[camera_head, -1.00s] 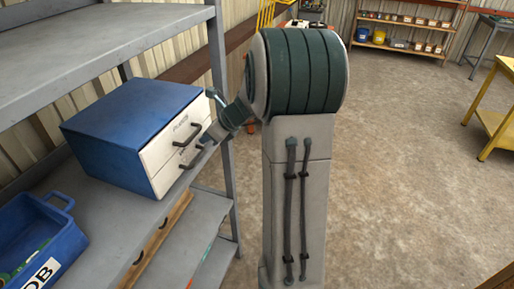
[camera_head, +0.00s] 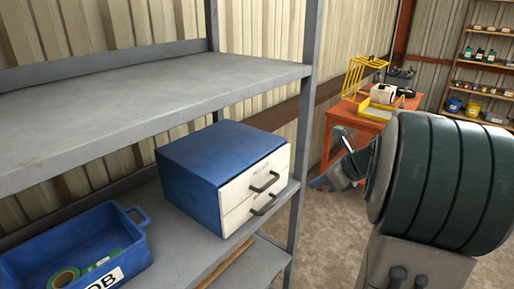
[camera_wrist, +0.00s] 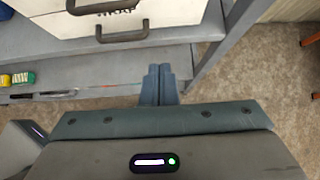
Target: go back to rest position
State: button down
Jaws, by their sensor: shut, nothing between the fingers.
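My gripper (camera_wrist: 158,85) is shut and empty in the wrist view, its two blue-grey fingers side by side. It points toward the shelf edge, below the white drawer fronts (camera_wrist: 150,15). In the head view my arm stands at the right, and its dark wrist end (camera_head: 338,172) is to the right of the shelf post, apart from the drawer cabinet. The blue cabinet (camera_head: 205,158) sits on the middle shelf. Its two white drawers (camera_head: 240,205) with dark handles look closed.
The grey shelf unit (camera_head: 130,105) has an upright post (camera_head: 306,130) close to my wrist. A blue bin (camera_head: 85,235) holding green tape stands left of the cabinet. An orange table (camera_head: 345,112) and a stocked rack (camera_head: 485,60) stand behind. Concrete floor (camera_wrist: 245,75) lies open beside the shelf.

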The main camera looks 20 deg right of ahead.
jog(key=s+a+f+n+g+h, duration=0.1)
jog(key=s+a+n+g, duration=0.1)
jog(key=s+a+n, duration=0.3)
jog(key=s+a+n+g, duration=0.1)
jog(key=s+a+n, duration=0.1)
jog(key=a+n, duration=0.45)
jog(key=s+a+f+n+h, duration=0.1)
jog(key=s+a+n+h, duration=0.1)
jog(key=s+n, duration=0.4)
jog(key=s+a+f+n+g+h, duration=0.1)
jog(key=s+a+f+n+h, duration=0.1)
jog(key=s+n, duration=0.4)
jog(key=a+n, duration=0.1)
jog(key=n, duration=0.4)
jog(key=shift+s+a, duration=0.3)
jog(key=shift+s+a+n, duration=0.1)
jog(key=shift+n, duration=0.15)
